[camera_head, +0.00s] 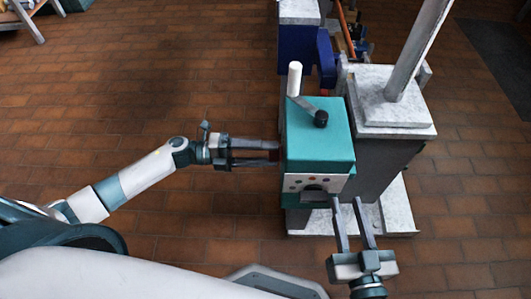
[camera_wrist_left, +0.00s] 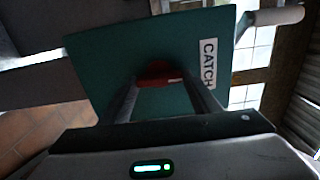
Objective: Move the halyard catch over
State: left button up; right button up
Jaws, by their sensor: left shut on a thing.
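The halyard catch shows in the left wrist view as a small red piece (camera_wrist_left: 158,72) on the teal side of a box, beside a white label reading CATCH (camera_wrist_left: 208,63). My left gripper (camera_head: 277,150) reaches the left side of the teal box (camera_head: 318,135) from the left and is shut on the red catch. Its two fingers show on either side of the catch in the left wrist view. The catch is hidden in the head view.
A crank with a white handle (camera_head: 294,79) stands on top of the box. A mast (camera_head: 418,48) rises from a pale stone-like block (camera_head: 392,118) at the right. The box front has small coloured dots and a dark round part. Brick floor at the left is clear.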

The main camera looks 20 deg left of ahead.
pick_arm(q)
jog(key=o, duration=1)
jog(key=shift+o, duration=0.2)
jog(key=v, duration=1.7)
jog(key=shift+a, duration=0.25)
pick_arm(e)
jog(key=shift+a+r+t, duration=0.15)
jog(key=shift+r+t, duration=0.25)
jog(key=shift+r, duration=0.25)
jog(key=shift+f, duration=0.1)
